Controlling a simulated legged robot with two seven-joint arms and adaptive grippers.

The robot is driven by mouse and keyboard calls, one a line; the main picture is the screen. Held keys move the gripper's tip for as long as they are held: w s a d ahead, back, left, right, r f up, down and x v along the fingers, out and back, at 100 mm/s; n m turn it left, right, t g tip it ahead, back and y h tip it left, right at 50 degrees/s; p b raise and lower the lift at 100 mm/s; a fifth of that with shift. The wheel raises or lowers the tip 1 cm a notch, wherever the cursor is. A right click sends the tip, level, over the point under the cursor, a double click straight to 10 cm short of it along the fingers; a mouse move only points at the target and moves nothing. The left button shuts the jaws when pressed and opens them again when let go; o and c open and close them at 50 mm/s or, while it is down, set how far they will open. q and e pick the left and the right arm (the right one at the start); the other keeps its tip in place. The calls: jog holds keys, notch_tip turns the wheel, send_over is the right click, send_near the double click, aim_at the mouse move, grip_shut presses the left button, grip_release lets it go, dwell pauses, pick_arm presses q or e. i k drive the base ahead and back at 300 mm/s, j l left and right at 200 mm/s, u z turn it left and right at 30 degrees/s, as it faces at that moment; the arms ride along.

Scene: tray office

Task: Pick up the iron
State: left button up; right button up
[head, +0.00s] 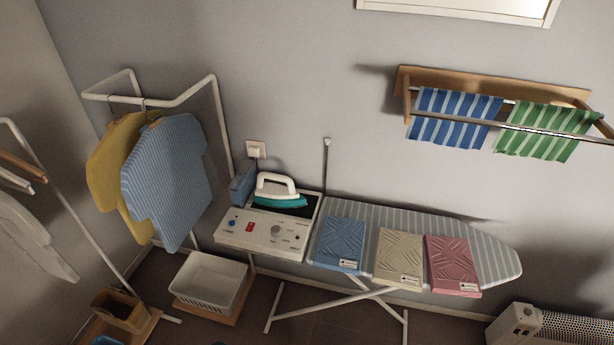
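The iron (279,192) has a white handle and body with a teal lower part. It rests on the dark top plate of a white ironing station (262,236) with knobs and buttons on its front, at the left end of the striped ironing board (492,256). Nothing touches the iron from my side. Neither of my grippers shows in the head view.
A blue box (242,184) stands left of the iron. Shirts hang on a white rack (189,91) at left. A white basket (209,281) sits low; a heater (517,325) stands lower right.

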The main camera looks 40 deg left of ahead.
aim_at(267, 194)
jog(key=u, duration=1.7)
